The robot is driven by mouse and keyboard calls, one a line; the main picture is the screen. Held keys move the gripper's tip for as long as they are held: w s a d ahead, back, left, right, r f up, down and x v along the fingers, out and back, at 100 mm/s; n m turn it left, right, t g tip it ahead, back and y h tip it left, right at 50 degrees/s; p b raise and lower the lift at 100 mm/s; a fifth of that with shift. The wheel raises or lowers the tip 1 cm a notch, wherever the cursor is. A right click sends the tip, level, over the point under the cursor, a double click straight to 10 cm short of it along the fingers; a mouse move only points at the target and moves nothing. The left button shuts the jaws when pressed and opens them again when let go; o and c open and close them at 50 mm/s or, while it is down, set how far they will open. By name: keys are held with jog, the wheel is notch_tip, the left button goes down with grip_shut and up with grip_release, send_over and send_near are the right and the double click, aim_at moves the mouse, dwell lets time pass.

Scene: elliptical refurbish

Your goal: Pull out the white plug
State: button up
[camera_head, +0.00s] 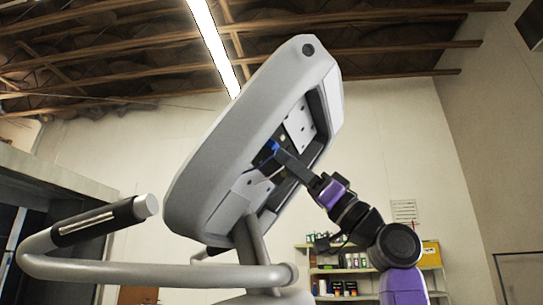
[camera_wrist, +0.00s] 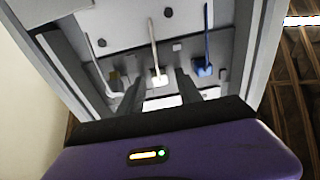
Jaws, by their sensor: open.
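A white plug (camera_wrist: 159,79) with a white cable sits in the middle of a row on the open back of the grey console (camera_head: 225,135). My gripper (camera_wrist: 160,74) is open, with one finger on each side of this plug in the wrist view. I cannot tell whether the fingers touch it. In the head view my gripper (camera_head: 279,152) reaches into the console's opening, and the white plug cannot be made out there. A blue plug (camera_wrist: 203,68) with a blue cable sits to the right. A paler grey-white plug (camera_wrist: 113,91) with a cable sits to the left.
The opening's raised rim (camera_wrist: 255,60) stands close around my gripper. A handlebar (camera_head: 150,272) with a black grip curves out at the lower left. A shelf with bottles (camera_head: 345,275) stands behind at the right.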

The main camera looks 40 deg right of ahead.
jog(key=shift+w+r, duration=0.1)
jog(key=shift+r, duration=0.1)
jog(key=shift+c, duration=0.4)
jog(key=shift+a, duration=0.1)
grip_shut()
